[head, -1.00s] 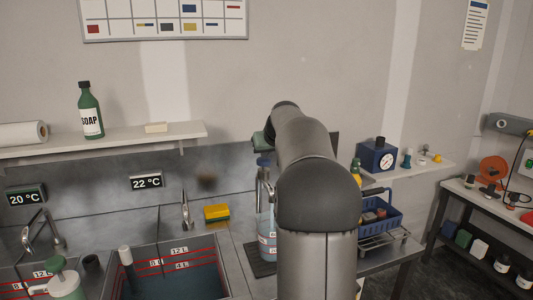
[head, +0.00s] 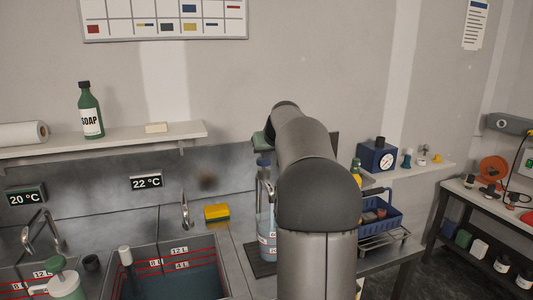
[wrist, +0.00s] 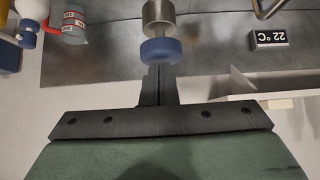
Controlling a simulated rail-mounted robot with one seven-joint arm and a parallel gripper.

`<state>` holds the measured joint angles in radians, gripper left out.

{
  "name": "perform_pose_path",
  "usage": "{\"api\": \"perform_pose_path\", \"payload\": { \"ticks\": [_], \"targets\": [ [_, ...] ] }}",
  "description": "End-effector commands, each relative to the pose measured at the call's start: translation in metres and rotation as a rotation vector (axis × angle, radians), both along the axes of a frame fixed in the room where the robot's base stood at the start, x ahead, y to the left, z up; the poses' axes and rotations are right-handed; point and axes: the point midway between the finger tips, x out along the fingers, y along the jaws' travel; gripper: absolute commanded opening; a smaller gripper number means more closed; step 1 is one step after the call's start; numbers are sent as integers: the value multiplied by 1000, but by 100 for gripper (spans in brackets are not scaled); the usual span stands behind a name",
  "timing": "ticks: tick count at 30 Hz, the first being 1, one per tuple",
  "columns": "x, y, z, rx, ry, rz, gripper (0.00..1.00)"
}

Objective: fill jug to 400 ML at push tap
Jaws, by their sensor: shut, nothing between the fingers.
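The jug (head: 265,240) stands on a dark mat below the tap in the head view, clear and bluish with a red-marked label. My arm hides its right side, so I cannot read its level. The push tap's blue knob (head: 263,162) shows above it, partly behind my arm. In the wrist view the blue knob (wrist: 160,50) sits on a metal cylinder. My gripper (wrist: 157,75) is shut and empty, with its fingertips at the knob; I cannot tell whether they press it. A vessel with a red handle and label (wrist: 75,22) shows at upper left; I cannot tell whether it is the jug.
A sink (head: 170,265) with red level lines lies left of the jug, with a yellow sponge (head: 217,212) behind it. A blue basket (head: 380,213) on a wire rack stands to the right. The shelf (head: 100,140) holds a soap bottle (head: 90,110).

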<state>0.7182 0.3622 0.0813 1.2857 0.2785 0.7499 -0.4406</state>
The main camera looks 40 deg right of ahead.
Motion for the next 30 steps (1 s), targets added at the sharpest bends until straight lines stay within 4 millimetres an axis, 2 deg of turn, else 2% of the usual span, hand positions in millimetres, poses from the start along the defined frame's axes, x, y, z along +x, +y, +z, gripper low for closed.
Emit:
{"api": "perform_pose_path", "payload": {
  "ticks": [1, 21, 26, 30],
  "targets": [
    [-1, 0, -11, 12, 19, 2, 0],
    [-1, 0, -10, 12, 19, 2, 0],
    [0, 2, 8, 10, 16, 4, 0],
    [1, 4, 43, 4, 7, 6, 0]
  ]
}}
